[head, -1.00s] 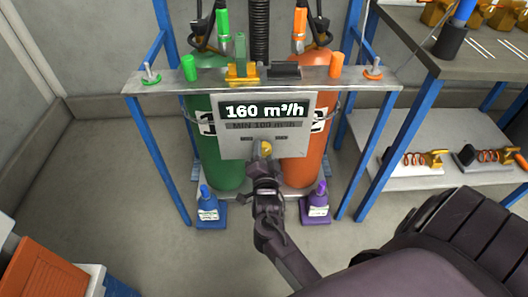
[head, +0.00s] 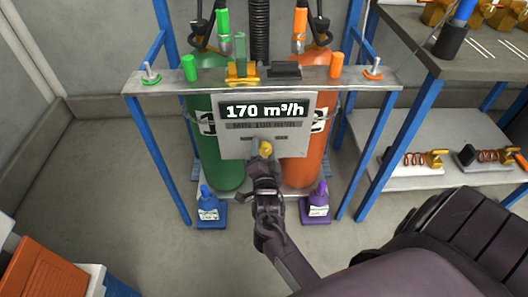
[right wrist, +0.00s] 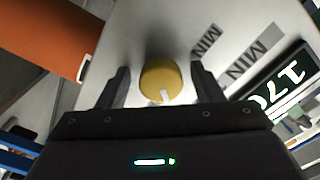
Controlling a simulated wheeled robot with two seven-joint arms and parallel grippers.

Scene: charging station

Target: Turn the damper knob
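The damper knob (head: 265,148) is a small yellow knob on the grey panel (head: 237,148) below its display (head: 263,110), which reads 170 m³/h. My right gripper (head: 265,168) is just in front of and below the knob. In the right wrist view the round yellow knob (right wrist: 161,81), with a pale pointer mark at its lower edge, appears between the two spread fingers of my right gripper (right wrist: 162,85). A gap shows on each side, so the gripper is open and not clamped on it. My left gripper is not in view.
A green cylinder (head: 223,174) and an orange cylinder (head: 298,171) stand behind the panel in a blue-legged frame. Blue (head: 208,209) and purple (head: 318,205) bottles stand low in front. A workbench (head: 470,62) is at right, an orange box (head: 45,272) at lower left.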

